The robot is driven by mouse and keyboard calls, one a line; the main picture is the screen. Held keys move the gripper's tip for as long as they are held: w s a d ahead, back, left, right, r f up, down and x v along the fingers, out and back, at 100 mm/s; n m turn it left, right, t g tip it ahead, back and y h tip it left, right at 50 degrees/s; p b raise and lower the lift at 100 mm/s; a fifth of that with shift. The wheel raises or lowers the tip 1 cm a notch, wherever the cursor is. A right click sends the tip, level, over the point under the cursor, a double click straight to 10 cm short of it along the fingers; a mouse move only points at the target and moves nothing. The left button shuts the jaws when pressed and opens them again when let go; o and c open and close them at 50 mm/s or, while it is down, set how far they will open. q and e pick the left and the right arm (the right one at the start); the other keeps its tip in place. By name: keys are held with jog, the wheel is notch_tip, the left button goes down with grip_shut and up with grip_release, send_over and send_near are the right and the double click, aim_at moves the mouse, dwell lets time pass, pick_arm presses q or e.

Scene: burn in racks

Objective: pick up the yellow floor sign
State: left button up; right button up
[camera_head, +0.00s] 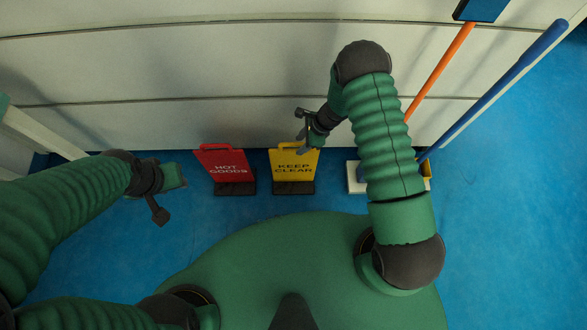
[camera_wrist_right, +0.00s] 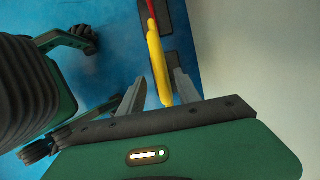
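The yellow floor sign (camera_head: 294,160), marked KEEP CLEAR, stands upright on a dark base (camera_head: 293,188) near the wall. My right gripper (camera_head: 301,128) is at the top right part of this sign. In the right wrist view, my right gripper (camera_wrist_right: 157,82) is open, with its two grey fingers apart. The yellow sign (camera_wrist_right: 158,62) shows there as a narrow edge-on strip between the fingers, with gaps visible on both sides. My left gripper (camera_head: 166,188) is to the left of the red sign, away from the yellow one; its finger opening is unclear.
A red HOT GOODS sign (camera_head: 224,166) on a dark base stands just left of the yellow sign. A white wall (camera_head: 150,120) is close behind both. Long orange (camera_head: 440,72) and blue (camera_head: 500,85) handles lean at the right. Blue floor (camera_head: 520,230) is clear at right.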

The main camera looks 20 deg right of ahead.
aim_at(294, 149)
jog(key=shift+f, duration=0.9)
jog(key=b+x, duration=0.1)
jog(key=x, duration=0.1)
jog(key=a+b+x, duration=0.1)
jog(key=x, duration=0.1)
jog(key=shift+w, duration=0.25)
jog(key=shift+w+a+f, duration=0.1)
jog(key=shift+a+f, duration=0.1)
jog(key=shift+a, duration=0.05)
jog(key=shift+d, duration=0.4)
jog(key=c, duration=0.5)
jog(key=shift+a, duration=0.1)
grip_shut()
jog(key=shift+a, duration=0.15)
pick_arm(q)
notch_tip(294, 149, down, 2)
jog(key=shift+s+d+f, duration=0.1)
jog(key=shift+d+f, duration=0.05)
jog(key=shift+f, duration=0.05)
